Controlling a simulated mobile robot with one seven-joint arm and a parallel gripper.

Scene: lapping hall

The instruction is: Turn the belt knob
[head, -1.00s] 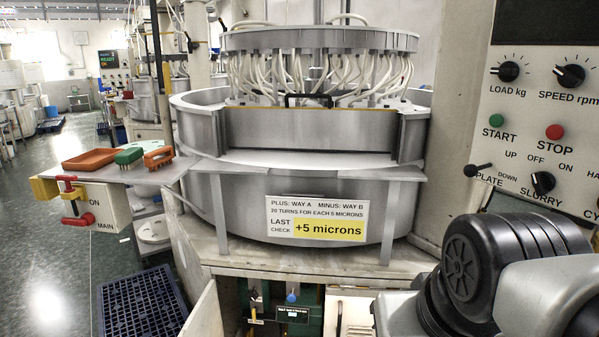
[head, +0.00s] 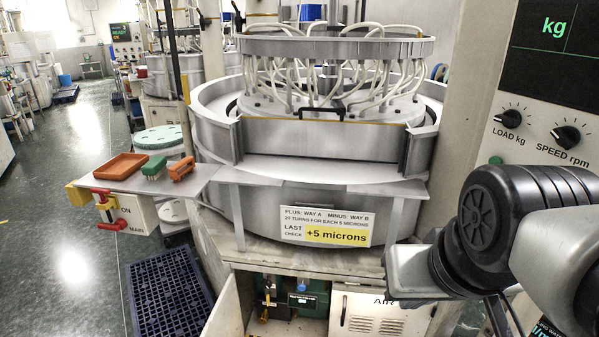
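No knob in the head view carries a readable belt label, so I cannot tell which one is the belt knob. A small blue knob (head: 303,286) sits in the open cabinet under the big round lapping machine (head: 245,205), above a dark green box (head: 308,303) with a small unreadable label. A sign (head: 325,226) on the machine reads "PLUS: WAY A, MINUS: WAY B", a number of turns for each 5 microns, and "LAST CHECK +5 microns". My arm reaches in from the right, well above and right of the cabinet. My gripper's fingers do not show.
An open cabinet door (head: 226,312) stands left of the opening; a vented white panel (head: 375,315) is to its right. A shelf (head: 150,182) with a red-brown tray (head: 120,166) juts out left. A dark blue pallet (head: 168,295) lies on the floor. LOAD (head: 511,117) and SPEED (head: 566,136) knobs are upper right.

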